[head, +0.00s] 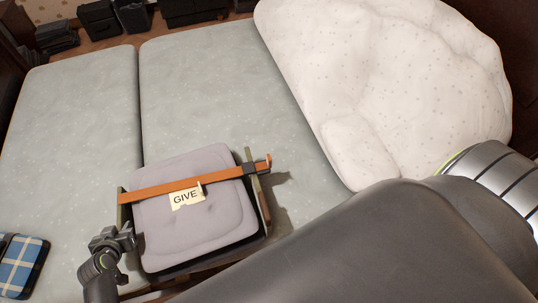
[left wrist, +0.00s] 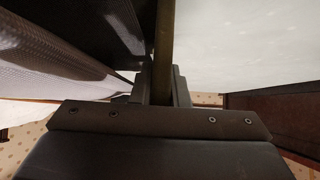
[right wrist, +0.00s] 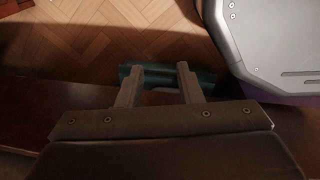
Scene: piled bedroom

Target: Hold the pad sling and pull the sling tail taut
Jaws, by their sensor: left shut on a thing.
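A lilac-grey pad (head: 222,230) lies on the bed in a sling with olive side pieces, one at the left (head: 122,210) and one at the right (head: 259,190). An orange strap (head: 152,191) crosses the pad to a dark buckle (head: 249,169). Its short tail (head: 264,163) sticks out past the right side. A label (head: 186,199) reading GIVE lies on the pad. My left gripper (head: 130,234) is at the sling's left side, shut on an olive strip (left wrist: 163,50). My right gripper (right wrist: 157,80) is open and empty, away from the pad; the head view does not show it.
A white quilt (head: 400,80) is heaped at the upper right of the bed (head: 215,90). A blue plaid item (head: 20,265) lies at the lower left. Dark bags (head: 100,20) stand beyond the bed. My right arm covers the lower right. A teal object (right wrist: 150,74) shows beyond my right fingers.

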